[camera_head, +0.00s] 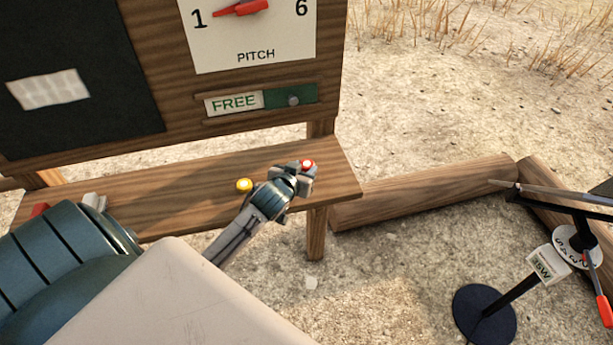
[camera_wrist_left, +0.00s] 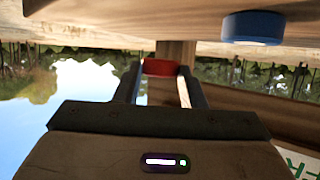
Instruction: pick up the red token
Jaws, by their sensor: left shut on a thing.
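The red token (camera_head: 307,165), with a pale centre, is at the right end of the wooden shelf in the head view. My left gripper (camera_head: 303,176) is shut on it. In the left wrist view the red token (camera_wrist_left: 160,67) sits between the two fingertips of the left gripper (camera_wrist_left: 159,74). I cannot tell whether the token touches the shelf. My right gripper is not in view.
A yellow token (camera_head: 244,185) lies on the shelf (camera_head: 180,185), left of the gripper. A blue round piece (camera_wrist_left: 252,26) shows in the wrist view. The board with the PITCH dial (camera_head: 255,30) rises behind. A log (camera_head: 425,192) and black stand (camera_head: 484,315) are right.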

